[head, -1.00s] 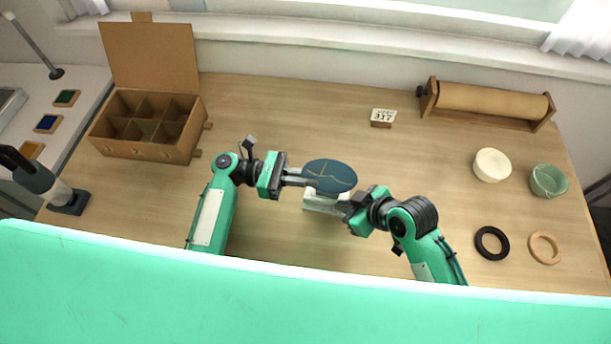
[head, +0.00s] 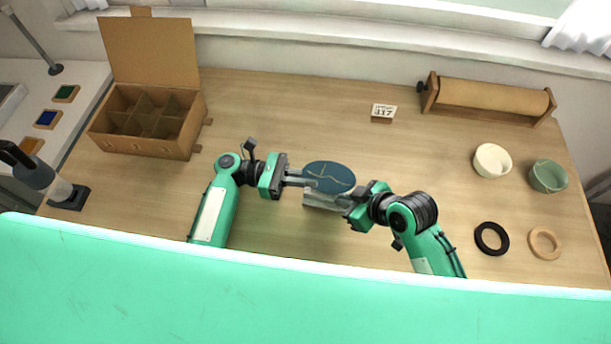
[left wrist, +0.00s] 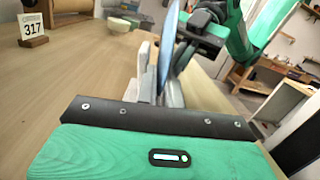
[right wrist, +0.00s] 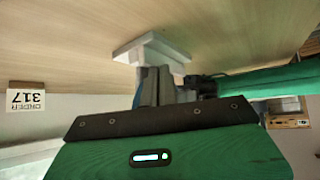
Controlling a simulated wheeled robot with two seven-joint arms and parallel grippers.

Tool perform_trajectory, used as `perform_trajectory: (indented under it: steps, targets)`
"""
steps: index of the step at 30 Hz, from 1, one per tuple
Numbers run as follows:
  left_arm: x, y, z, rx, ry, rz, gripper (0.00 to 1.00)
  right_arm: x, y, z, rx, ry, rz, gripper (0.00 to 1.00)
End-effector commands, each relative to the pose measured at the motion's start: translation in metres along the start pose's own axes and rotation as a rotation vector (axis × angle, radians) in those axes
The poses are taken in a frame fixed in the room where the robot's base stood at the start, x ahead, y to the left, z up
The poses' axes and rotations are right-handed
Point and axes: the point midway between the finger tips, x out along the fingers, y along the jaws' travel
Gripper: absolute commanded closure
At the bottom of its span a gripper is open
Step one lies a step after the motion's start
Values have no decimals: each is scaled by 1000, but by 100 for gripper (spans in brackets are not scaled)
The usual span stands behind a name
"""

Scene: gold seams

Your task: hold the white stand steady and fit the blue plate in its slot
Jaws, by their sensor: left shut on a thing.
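The blue plate (head: 329,177), dark with thin gold seams, stands at the middle of the table above the white stand (head: 322,201). My left gripper (head: 306,181) is shut on the plate's left side. In the right wrist view the stand (right wrist: 150,47) shows just beyond the fingertips. I cannot tell whether the plate's lower edge is in the slot.
A compartmented cardboard box (head: 150,140) is at the left, a paper roll (head: 490,97) at the back right. A number card (head: 383,112) stands behind; table around is clear.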

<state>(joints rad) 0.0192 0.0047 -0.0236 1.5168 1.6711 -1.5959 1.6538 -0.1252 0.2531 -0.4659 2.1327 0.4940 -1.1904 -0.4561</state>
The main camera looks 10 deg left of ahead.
Motion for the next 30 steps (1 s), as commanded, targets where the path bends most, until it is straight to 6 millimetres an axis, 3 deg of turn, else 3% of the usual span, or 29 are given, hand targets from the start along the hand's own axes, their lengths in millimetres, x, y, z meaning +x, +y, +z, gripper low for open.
perform_trajectory:
  steps: [1,8,9,12,23,24,30]
  targets:
    - [0,1,-4,0,-1,0,100,9,-4,19,10,-45,-15,100]
    - [-1,1,-5,0,0,0,100,9,-4,19,10,-45,-15,100]
    - [-1,1,-6,0,0,0,86,9,-4,19,10,-45,-15,100]
    - [-1,1,-5,0,0,1,66,9,-4,19,10,-45,-15,100]
    - [-2,3,-5,2,1,9,66,9,-4,19,11,-45,-15,100]
    - [-2,3,-5,2,2,9,73,9,-4,19,11,-45,-15,100]
    - [-3,3,-5,2,2,9,74,9,-4,19,11,-45,-15,100]
